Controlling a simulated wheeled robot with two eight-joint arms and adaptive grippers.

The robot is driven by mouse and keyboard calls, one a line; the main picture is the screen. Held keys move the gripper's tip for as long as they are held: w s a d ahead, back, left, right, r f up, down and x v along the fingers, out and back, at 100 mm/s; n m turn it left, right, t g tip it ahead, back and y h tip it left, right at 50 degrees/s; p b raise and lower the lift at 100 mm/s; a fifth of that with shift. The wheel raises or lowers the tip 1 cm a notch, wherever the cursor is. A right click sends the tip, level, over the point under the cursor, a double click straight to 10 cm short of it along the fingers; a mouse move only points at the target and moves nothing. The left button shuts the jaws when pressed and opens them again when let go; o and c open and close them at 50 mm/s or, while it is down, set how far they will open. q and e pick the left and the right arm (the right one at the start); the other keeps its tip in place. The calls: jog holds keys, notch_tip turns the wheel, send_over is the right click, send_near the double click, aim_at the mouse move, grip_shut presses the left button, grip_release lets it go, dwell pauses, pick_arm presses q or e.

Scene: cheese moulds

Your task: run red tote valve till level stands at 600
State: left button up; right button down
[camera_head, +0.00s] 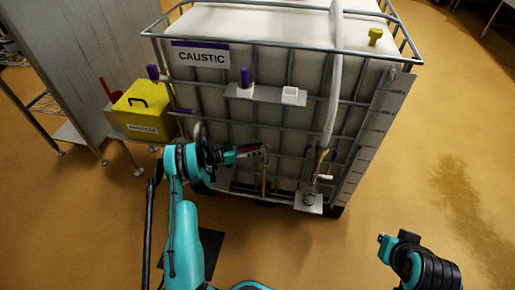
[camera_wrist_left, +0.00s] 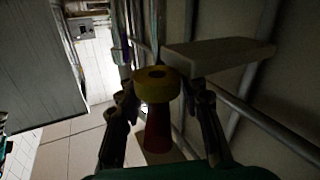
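The white tote (camera_head: 262,22), labelled CAUSTIC, stands in a metal cage. A red handle with a yellow round hub (camera_wrist_left: 157,82) shows in the left wrist view. My left gripper (camera_head: 256,152) is at the tote's front, and its fingers (camera_wrist_left: 160,100) stand open on both sides of the hub and handle. A small gap shows beside the right finger; contact on the left is unclear. A pale graduated strip (camera_head: 376,122) runs down the tote's right corner; its level is too small to read. My right arm's end (camera_head: 388,246) is at the lower right, its fingers not clear.
A yellow box (camera_head: 142,112) stands left of the tote beside a grey cabinet (camera_head: 85,50). A pale hose (camera_head: 333,75) hangs down the tote's front to a small plate (camera_head: 308,203). Cage bars surround my left gripper. The floor at the right is clear.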

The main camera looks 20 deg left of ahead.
pick_arm(q)
jog(key=v, duration=1.2)
